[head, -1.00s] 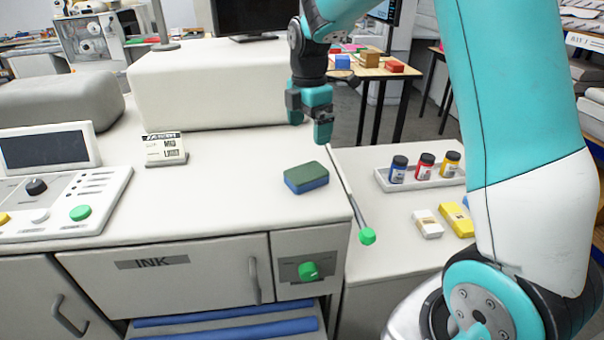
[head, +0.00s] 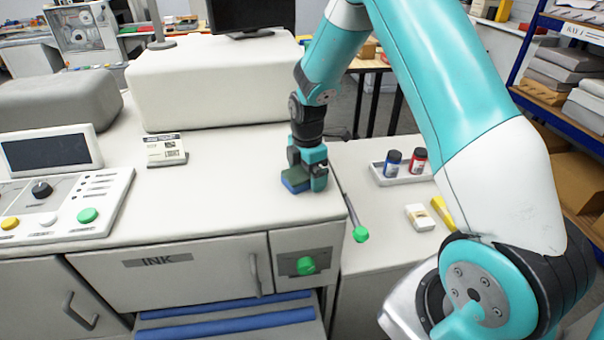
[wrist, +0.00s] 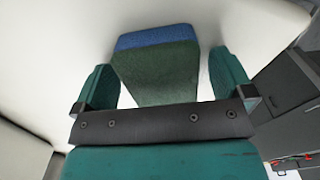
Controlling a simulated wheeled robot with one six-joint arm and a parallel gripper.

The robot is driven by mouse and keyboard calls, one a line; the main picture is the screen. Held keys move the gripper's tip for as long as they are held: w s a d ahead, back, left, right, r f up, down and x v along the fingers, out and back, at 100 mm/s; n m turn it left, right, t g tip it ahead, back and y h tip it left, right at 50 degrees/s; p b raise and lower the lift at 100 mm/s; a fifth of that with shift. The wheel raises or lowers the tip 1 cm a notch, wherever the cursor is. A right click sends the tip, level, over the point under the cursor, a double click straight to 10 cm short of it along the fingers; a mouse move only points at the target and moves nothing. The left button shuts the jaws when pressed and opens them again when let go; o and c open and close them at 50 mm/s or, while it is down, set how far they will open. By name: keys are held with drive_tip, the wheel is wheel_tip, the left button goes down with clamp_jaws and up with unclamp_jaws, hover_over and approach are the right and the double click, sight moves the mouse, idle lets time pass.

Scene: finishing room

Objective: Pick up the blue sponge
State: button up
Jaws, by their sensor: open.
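The blue sponge (head: 293,183) has a dark green top layer and lies on the white machine top near its right edge. In the wrist view the sponge (wrist: 157,68) sits between my two fingers, with its blue end pointing away. My gripper (head: 308,180) is down over the sponge and hides its right part in the head view. In the wrist view my gripper (wrist: 163,88) is open, with a finger on each side of the sponge.
A raised white block (head: 215,82) stands behind the sponge. A small sign (head: 166,150) and a control panel (head: 62,200) are to the left. A green-knobbed lever (head: 360,234) is at the right edge. A tray (head: 391,178) with bottles stands beyond it.

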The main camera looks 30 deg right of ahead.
drive_tip(key=c, duration=1.1)
drive_tip(key=shift+o, duration=0.2)
drive_tip(key=shift+r, duration=0.15)
wheel_tip(320, 180, up, 20)
drive_tip(key=b, duration=0.4)
drive_tip(key=shift+b, duration=0.35)
